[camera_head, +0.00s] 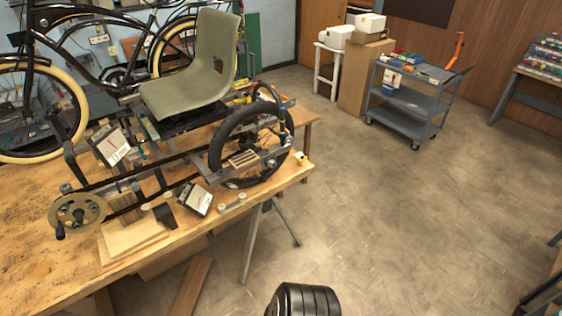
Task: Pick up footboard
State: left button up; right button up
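I cannot tell for sure which piece is the footboard. Thin light plywood boards (118,247) lie flat and overlapping on the front part of the workbench (40,262), below the trike frame (172,195). A longer brown plank (190,288) is low down below the bench's front edge, partly cut off by the picture's bottom. Neither of my grippers is in view. A black ribbed round part at the bottom centre looks like a piece of my own arm.
The trike frame carries a grey-green seat (195,80), a black wheel (225,160) and a chainring (77,214). Small boxes (194,199) sit near the bench edge. A sawhorse leg (252,245) stands below. A grey cart (410,105) is at the back; the floor between is clear.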

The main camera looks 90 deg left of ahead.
aim_at(241, 160)
jog(key=k, duration=1.45)
jog(key=u, duration=0.3)
jog(key=i, duration=1.95)
jog(key=u, duration=4.05)
